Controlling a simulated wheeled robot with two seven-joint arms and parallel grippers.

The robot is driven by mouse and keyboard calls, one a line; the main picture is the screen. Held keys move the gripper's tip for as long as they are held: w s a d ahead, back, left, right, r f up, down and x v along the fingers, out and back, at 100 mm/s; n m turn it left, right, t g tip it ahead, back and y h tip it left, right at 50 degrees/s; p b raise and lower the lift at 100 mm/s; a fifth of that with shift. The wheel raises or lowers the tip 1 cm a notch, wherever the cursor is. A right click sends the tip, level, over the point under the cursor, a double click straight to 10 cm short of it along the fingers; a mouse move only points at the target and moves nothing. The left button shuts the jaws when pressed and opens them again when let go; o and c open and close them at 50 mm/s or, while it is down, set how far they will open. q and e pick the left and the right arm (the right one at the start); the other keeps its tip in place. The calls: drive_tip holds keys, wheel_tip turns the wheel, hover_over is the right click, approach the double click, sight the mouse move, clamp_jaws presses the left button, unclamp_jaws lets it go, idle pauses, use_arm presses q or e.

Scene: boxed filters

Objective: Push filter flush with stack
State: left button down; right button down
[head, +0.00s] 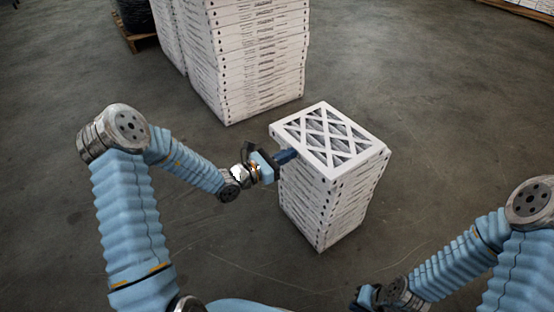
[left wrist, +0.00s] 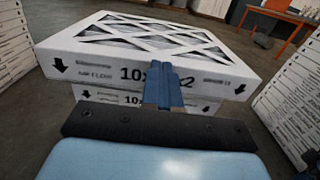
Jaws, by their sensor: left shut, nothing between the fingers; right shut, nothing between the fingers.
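The top filter (head: 336,132) is a white box with a lattice face, lying on a stack of boxed filters (head: 322,203). In the left wrist view the top filter (left wrist: 100,68) overhangs the stack (left wrist: 125,97) below it on the near side. My left gripper (head: 293,154) is shut and empty, with its blue fingertips at the filter's left side. In the left wrist view the shut fingers (left wrist: 164,80) stand in front of the printed side face, touching or nearly touching it. My right gripper (head: 364,298) is low at the bottom edge, away from the stack, partly cut off.
A taller stack of boxed filters (head: 255,60) stands behind on the left. A dark wrapped load on a wooden pallet (head: 138,40) is at the far left. An orange table (left wrist: 285,16) shows in the left wrist view. The floor to the right of the stack is clear.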

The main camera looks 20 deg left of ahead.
sight(299, 148)
use_arm(q)
drive_tip(key=shift+w+d, duration=0.1)
drive_tip(key=x, duration=0.4)
drive_tip(key=shift+w+d, duration=0.15)
idle(0.4)
